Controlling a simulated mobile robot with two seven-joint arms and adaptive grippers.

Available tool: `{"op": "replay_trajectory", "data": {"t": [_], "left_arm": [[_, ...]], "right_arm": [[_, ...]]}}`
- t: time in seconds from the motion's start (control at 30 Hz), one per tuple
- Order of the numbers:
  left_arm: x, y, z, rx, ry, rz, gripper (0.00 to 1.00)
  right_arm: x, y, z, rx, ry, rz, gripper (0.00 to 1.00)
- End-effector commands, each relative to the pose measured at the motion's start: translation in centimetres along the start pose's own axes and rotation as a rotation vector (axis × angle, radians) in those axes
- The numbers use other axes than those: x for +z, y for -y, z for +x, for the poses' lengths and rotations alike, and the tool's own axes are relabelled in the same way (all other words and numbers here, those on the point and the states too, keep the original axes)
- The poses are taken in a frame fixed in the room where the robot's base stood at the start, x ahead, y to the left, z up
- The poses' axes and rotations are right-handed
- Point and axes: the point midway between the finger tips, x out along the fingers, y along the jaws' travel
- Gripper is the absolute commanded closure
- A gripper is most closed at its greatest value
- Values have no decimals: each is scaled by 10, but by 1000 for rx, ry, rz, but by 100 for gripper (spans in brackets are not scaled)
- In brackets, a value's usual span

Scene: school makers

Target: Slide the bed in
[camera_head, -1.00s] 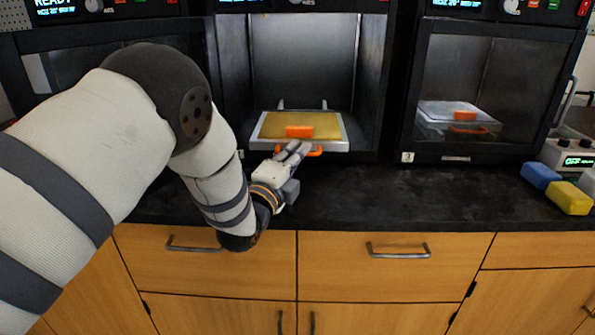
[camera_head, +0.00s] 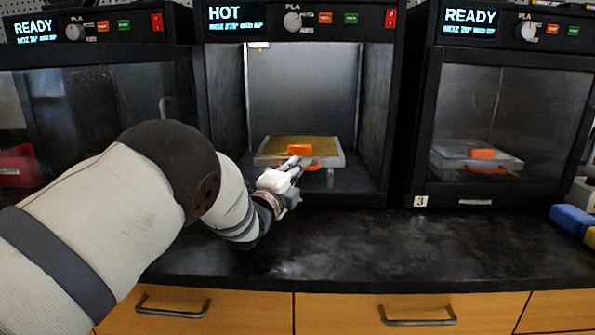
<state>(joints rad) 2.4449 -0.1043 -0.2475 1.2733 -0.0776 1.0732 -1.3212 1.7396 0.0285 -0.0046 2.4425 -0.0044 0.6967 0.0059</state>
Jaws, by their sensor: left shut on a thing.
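The bed is a flat plate with a tan top and pale rim (camera_head: 333,159), inside the middle, open-fronted printer. A small orange block (camera_head: 293,149) sits on its top. An orange handle (camera_head: 312,166) shows at the bed's front edge. My left gripper (camera_head: 300,165) is at this front edge, shut on the handle; its fingers partly hide the handle and the rim. The bed looks roughly level, above the chamber floor (camera_head: 345,182). My right gripper is not in view.
The middle printer's display (camera_head: 236,17) reads HOT. Dark side walls flank its opening. The right printer (camera_head: 510,120), numbered 3 and reading READY, has a closed clear door. Another printer (camera_head: 90,90) stands left. The black counter (camera_head: 330,245) is clear in front; blue (camera_head: 572,219) and yellow blocks lie far right.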

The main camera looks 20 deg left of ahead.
Motion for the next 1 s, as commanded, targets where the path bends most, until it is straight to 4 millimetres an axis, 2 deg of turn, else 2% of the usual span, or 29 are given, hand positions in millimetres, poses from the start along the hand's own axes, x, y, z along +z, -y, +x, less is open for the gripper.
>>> {"op": "replay_trajectory", "data": {"t": [0.27, 0.3, 0.4, 0.77, 0.87, 1.0], "left_arm": [[2, 5, 2, -8, 4, 4, 100], [3, 5, 2, -8, 4, 4, 91], [2, 5, 2, -9, 4, 3, 72], [2, 3, 0, -5, 3, 2, 72], [2, 2, -10, -3, 3, 2, 72], [2, 2, -44, 0, 3, 2, 72]], "right_arm": [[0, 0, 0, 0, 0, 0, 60], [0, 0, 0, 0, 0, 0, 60], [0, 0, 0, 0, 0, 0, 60], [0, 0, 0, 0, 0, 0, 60], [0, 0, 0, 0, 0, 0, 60], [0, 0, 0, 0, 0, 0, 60]]}}
